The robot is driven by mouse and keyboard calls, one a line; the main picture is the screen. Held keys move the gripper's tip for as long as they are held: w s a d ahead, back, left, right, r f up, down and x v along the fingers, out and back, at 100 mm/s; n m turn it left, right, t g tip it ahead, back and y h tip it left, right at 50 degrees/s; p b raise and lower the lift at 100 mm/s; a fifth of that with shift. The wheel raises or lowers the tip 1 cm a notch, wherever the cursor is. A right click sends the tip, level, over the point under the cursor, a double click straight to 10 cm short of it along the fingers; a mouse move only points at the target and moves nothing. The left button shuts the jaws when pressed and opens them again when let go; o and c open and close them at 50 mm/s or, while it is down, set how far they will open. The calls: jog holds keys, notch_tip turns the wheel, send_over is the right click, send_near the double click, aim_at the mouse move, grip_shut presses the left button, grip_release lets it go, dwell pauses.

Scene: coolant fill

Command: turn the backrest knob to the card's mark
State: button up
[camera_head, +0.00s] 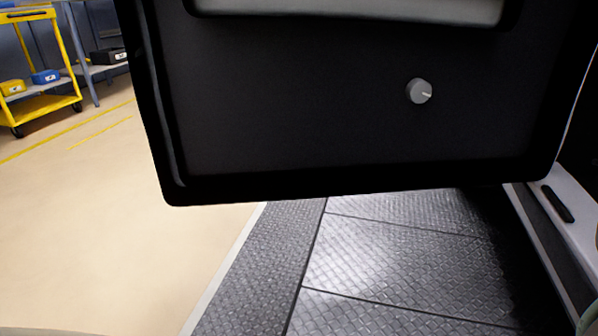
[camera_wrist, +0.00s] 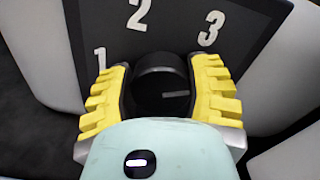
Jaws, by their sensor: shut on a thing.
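A dark round knob (camera_wrist: 157,82) shows in the wrist view, with a pale pointer line on its face that points right. My gripper (camera_wrist: 161,70) has its two yellow ribbed fingers on the left and right sides of the knob and is shut on it. Behind the knob is a dark dial plate (camera_wrist: 177,36) with white numerals 1, 2 and 3, running from left to right. The pointer does not lie on any of the numerals. I see no card in either view. The gripper does not show in the head view.
In the head view, a black panel (camera_head: 300,120) carries a small grey knob (camera_head: 419,91) with a light line. A dark textured floor plate (camera_head: 390,260) lies below it. A yellow cart (camera_head: 50,105) stands at the far left, with open tan floor before it.

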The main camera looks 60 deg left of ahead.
jog(key=n, duration=0.5)
jog(key=shift+w+a+n+p, duration=0.15)
jog(key=shift+n+p, duration=0.25)
jog(key=n+p, duration=0.1)
jog(key=n, duration=0.3)
jog(key=shift+f, duration=0.1)
jog(key=n+p, duration=0.1)
jog(key=n, duration=0.4)
jog(key=shift+w+f+n, duration=0.1)
jog(key=shift+f+n, duration=0.05)
jog(key=shift+n, duration=0.25)
jog(key=shift+f+n+p, duration=0.15)
jog(key=shift+n+p, duration=0.8)
jog(key=shift+n, duration=0.95)
jog(key=o, duration=1.2)
jog(key=shift+s, duration=0.2)
